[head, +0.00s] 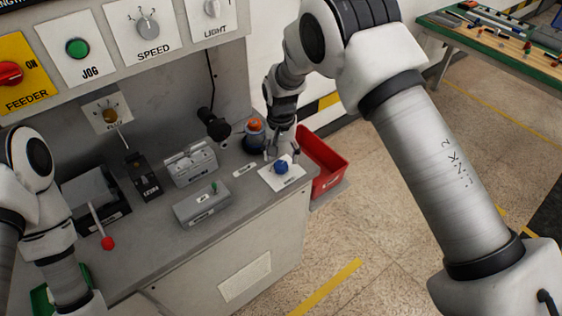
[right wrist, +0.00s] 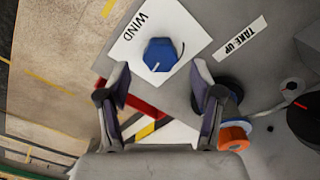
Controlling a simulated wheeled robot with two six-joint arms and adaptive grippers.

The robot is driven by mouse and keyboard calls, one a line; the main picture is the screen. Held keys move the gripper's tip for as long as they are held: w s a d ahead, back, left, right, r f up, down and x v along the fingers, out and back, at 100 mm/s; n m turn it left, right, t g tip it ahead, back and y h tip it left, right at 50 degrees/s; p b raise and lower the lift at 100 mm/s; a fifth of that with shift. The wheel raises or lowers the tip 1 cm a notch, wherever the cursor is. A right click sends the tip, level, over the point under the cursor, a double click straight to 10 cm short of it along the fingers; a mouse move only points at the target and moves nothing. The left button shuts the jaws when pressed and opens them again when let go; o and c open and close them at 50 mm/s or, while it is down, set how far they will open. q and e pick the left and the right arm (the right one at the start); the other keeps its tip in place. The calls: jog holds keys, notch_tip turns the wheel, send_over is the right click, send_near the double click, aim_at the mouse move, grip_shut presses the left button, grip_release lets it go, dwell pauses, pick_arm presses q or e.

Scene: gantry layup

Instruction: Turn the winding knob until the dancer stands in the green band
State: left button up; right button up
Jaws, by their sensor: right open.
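The blue winding knob (head: 281,167) sits on a white plate (head: 292,177) at the right end of the grey bench. My right gripper (head: 280,149) is over the knob's far side. In the right wrist view its two fingers (right wrist: 160,80) are spread wide, with the knob centred just beyond the tips and apart from them. I cannot make out the dancer or the green band. My left arm shows at the left edge, but its gripper is out of frame.
An orange-topped spool (head: 255,125) stands close behind the plate, by a TAKE-UP label (right wrist: 240,38). A red bin (head: 325,165) is right of the bench. Grey boxes (head: 190,163) and a red-ball lever (head: 108,243) stand further left. The control panel (head: 125,30) overhangs the back.

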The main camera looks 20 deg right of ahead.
aim_at(281, 165)
notch_tip(281, 165, up, 8)
jog(key=shift+r, duration=0.2)
jog(key=s+f, duration=0.1)
jog(key=f, duration=0.1)
jog(key=s+f+g, duration=0.1)
jog(key=s+f, duration=0.1)
jog(key=f, duration=0.1)
jog(key=s+d+f+g, duration=0.1)
jog(key=s+f, duration=0.1)
jog(key=f, duration=0.1)
jog(key=shift+d+f, duration=0.1)
jog(key=s+d+f+n+g, duration=0.1)
jog(key=s+d+f, duration=0.1)
jog(key=s+f, duration=0.65)
jog(key=s+d+f+n, duration=0.1)
jog(key=s+d+f, duration=0.15)
jog(key=s, duration=1.15)
jog(key=s+d+f+g, duration=0.15)
jog(key=s+f, duration=0.45)
jog(key=s, duration=0.6)
jog(key=w+n+t, duration=0.2)
jog(key=t, duration=0.1)
jog(key=w+t, duration=0.1)
jog(key=w, duration=0.1)
jog(key=shift+w+d+r+n+t, duration=0.1)
jog(key=shift+r+n+t, duration=0.15)
jog(key=shift+n, duration=0.15)
